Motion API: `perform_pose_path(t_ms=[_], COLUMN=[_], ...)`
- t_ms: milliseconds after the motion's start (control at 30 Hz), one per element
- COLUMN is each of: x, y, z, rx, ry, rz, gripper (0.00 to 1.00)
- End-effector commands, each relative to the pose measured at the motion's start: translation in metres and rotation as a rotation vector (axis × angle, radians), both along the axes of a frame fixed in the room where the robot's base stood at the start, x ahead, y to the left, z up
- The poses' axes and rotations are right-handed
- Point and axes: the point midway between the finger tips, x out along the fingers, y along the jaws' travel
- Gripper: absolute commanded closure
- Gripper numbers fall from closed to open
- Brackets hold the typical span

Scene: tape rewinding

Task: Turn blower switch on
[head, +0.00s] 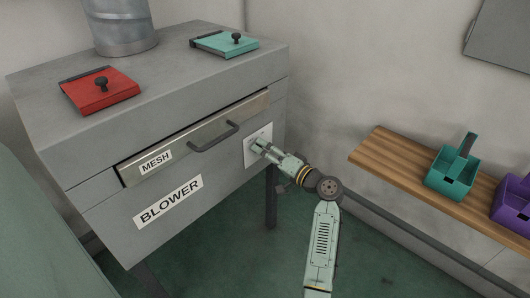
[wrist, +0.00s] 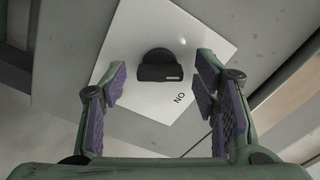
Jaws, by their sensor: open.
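The blower (head: 110,215) is a grey cabinet labelled BLOWER. Its white switch plate (head: 250,153) is on the front, at the right end. In the wrist view the plate (wrist: 215,45) carries a black switch knob (wrist: 160,66) and a printed ON mark. My gripper (head: 258,147) is right in front of the plate in the head view and hides the knob there. In the wrist view my gripper (wrist: 160,82) is open, with its purple-padded fingers on either side of the knob. I cannot tell whether the fingers touch the plate.
A mesh drawer (head: 190,140) with a handle sits left of the plate. Red (head: 98,92) and teal (head: 225,43) lids and a metal cylinder (head: 122,28) are on top. A wooden shelf (head: 400,165) with a teal scoop (head: 452,175) and a purple one (head: 513,203) is at the right.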

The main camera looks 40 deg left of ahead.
Motion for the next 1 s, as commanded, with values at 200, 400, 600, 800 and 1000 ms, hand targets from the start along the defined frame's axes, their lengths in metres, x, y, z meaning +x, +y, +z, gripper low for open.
perform_pose_path(t_ms=[200,400,600,800,1000], x=[0.0004,0.0003,0.0003,0.0003,0.0003], y=[0.0029,0.0027,0.0026,0.0025,0.0024], z=[0.0000,0.0000,0.0000,0.0000,0.0000], rx=[0.000,0.000,0.000,0.000,0.000], ry=[0.000,0.000,0.000,0.000,0.000], rz=[-0.001,-0.001,-0.001,-0.001,-0.001], gripper=[0.45,0.52,0.65,0.78,0.92])
